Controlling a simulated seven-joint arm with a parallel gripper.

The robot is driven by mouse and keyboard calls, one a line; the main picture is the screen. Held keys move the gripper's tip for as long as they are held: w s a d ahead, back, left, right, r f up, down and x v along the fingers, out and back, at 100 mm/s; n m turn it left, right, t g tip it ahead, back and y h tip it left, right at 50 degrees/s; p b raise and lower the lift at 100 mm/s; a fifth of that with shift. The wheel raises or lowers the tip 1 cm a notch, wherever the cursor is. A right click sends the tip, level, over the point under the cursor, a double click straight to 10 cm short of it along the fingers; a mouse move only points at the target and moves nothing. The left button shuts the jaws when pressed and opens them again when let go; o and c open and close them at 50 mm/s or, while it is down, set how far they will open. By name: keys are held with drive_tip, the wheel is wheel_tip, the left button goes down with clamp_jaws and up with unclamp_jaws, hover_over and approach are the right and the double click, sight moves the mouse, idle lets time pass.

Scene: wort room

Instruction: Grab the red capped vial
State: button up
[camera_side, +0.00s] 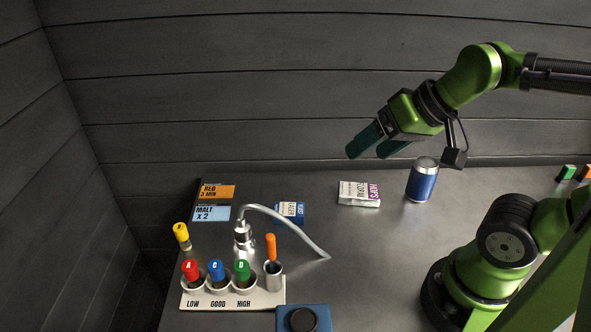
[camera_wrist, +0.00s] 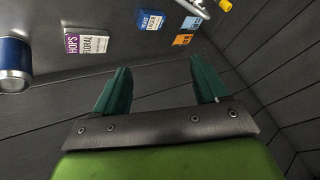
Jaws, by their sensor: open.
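The red capped vial (camera_side: 190,270) stands upright in the left hole, over the word LOW, of a white rack (camera_side: 234,303) in the side view. A blue capped vial (camera_side: 216,270) and a green capped vial (camera_side: 242,270) stand beside it in the same rack. My gripper (camera_side: 369,146) is open and empty, high above the back of the table, up and to the right of the rack. Its two dark green fingers (camera_wrist: 160,88) are spread apart in the wrist view. The red capped vial is not visible in the wrist view.
A yellow capped vial (camera_side: 181,235) stands behind the rack. A metal fitting with a hose (camera_side: 285,220) and a metal cup with an orange-handled tool (camera_side: 271,250) are close by. A blue can (camera_side: 422,181), hops box (camera_side: 359,194) and blue packet (camera_side: 290,212) stand behind. The table's middle is clear.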

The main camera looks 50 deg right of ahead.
drive_tip(key=shift+c, duration=1)
